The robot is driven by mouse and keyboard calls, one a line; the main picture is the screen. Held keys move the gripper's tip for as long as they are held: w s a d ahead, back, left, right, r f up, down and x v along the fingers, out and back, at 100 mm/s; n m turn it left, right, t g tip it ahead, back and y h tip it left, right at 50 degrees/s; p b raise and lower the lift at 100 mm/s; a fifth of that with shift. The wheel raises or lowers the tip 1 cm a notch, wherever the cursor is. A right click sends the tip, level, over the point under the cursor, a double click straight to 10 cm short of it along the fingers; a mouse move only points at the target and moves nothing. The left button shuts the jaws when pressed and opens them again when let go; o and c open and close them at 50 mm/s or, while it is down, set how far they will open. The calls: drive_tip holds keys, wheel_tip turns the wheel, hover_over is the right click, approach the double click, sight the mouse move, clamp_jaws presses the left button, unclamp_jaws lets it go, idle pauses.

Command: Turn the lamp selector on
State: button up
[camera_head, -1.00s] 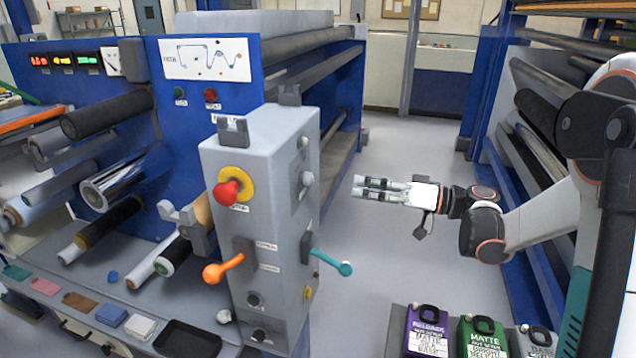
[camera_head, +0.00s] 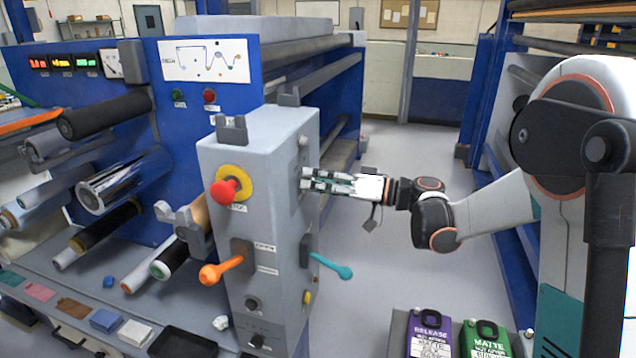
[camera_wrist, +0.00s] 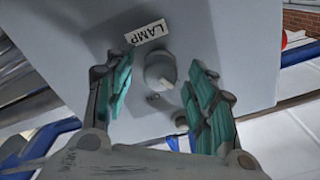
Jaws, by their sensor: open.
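The lamp selector (camera_wrist: 160,70) is a round grey knob on the grey panel, beside a white label reading LAMP (camera_wrist: 147,32) in the wrist view. My gripper (camera_wrist: 163,84) is open, with one teal-padded finger on each side of the knob. I cannot tell whether the pads touch it. In the head view my gripper (camera_head: 305,180) points left at the side face of the grey control pedestal (camera_head: 225,290). There the fingers hide the selector.
Below my gripper, a teal lever (camera_head: 330,266) sticks out from the same side face. An orange lever (camera_head: 220,270) and a red stop button (camera_head: 225,191) are on the front face. Purple (camera_head: 430,335) and green (camera_head: 486,340) containers stand at lower right. The aisle floor behind is clear.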

drive_tip(key=c, duration=1.1)
drive_tip(key=shift+o, duration=0.2)
drive_tip(key=shift+m, duration=0.3)
drive_tip(key=m, duration=0.5)
drive_tip(key=shift+p, duration=0.35)
drive_tip(key=m, duration=0.6)
drive_tip(key=shift+m, duration=0.3)
drive_tip(key=o, duration=1.1)
drive_tip(key=shift+c, duration=0.2)
